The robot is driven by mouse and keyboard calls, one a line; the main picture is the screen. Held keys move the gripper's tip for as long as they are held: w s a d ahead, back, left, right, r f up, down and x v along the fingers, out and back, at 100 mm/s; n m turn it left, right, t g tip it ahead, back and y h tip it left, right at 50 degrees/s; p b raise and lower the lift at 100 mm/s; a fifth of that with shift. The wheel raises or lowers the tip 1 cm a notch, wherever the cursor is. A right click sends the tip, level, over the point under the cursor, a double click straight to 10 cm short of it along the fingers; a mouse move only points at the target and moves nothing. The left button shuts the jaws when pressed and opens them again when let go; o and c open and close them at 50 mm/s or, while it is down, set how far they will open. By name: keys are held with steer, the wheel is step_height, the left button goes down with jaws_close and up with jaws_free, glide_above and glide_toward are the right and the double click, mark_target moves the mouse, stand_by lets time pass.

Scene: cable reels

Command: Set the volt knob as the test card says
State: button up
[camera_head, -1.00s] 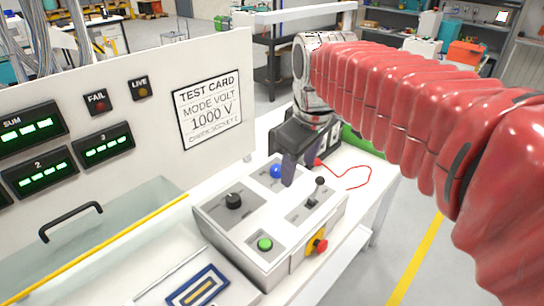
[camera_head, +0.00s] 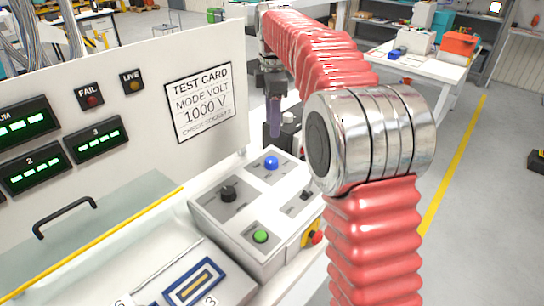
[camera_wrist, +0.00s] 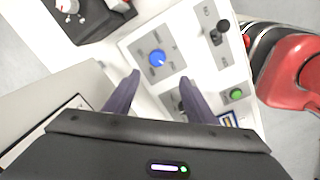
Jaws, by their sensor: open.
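The test card (camera_head: 198,102) on the upright panel reads mode volt, 1000 V; its last line is too small to read surely. A white-and-grey control box (camera_head: 237,238) bears a black knob (camera_head: 228,193), a blue knob (camera_head: 271,162), a green button (camera_head: 261,236) and a black lever (camera_head: 306,194). Behind it a dark box (camera_wrist: 88,22) bears a white knob (camera_wrist: 66,5). I cannot read which knob is volt. My gripper (camera_head: 274,118) is open and empty above the back of the control box. In the wrist view the blue knob (camera_wrist: 157,58) shows just beyond the fingertips.
A red-and-yellow stop button (camera_head: 314,236) is on the control box's right side. A clear cover with a black handle (camera_head: 66,217) and yellow edge lies to the left. Green displays (camera_head: 96,145) are on the panel. My arm hides part of the bench at right.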

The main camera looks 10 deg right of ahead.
mark_target(271, 159)
steer(key=shift+w+f+n, duration=0.35)
steer(key=shift+w+n, duration=0.05)
steer(key=shift+w, duration=0.25)
steer(key=shift+f, duration=0.1)
steer(key=f, duration=1.3)
steer(key=shift+w+f, duration=0.25)
steer(key=shift+f, duration=0.1)
steer(key=c, duration=1)
steer(key=shift+d+r, duration=0.1)
steer(key=shift+c, duration=0.2)
